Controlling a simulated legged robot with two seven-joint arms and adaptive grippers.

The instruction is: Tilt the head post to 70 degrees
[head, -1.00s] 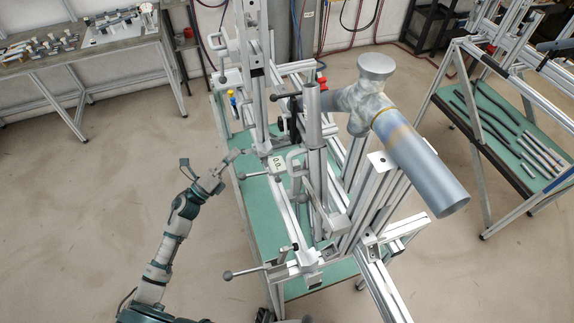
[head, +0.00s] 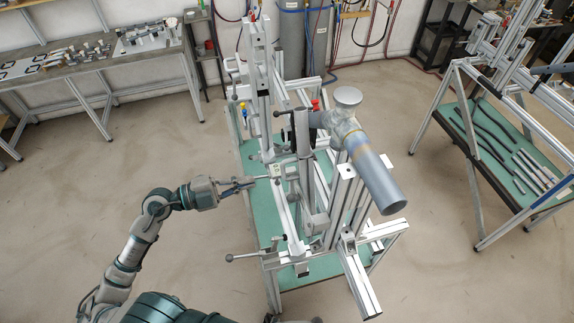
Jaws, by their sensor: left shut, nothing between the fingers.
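The frame jig stands on a green-topped bench (head: 267,215). Its tall aluminium upright (head: 261,95) at the back left, which I take to be the head post, stands near vertical. A small pale box (head: 275,166) like an angle readout sits low beside it; its figures are too small to read. My left gripper (head: 246,185) is at the jig's left side, pointing right, shut and empty. Its fingertips are close to a thin lever near the box; I cannot tell whether they touch. My right gripper is not in view.
A large grey pipe fitting (head: 375,178) sits on the jig's right side. A ball-ended lever (head: 240,256) sticks out at the front left. A rack with a green shelf (head: 480,140) stands right, and a workbench (head: 90,62) back left. The floor between is clear.

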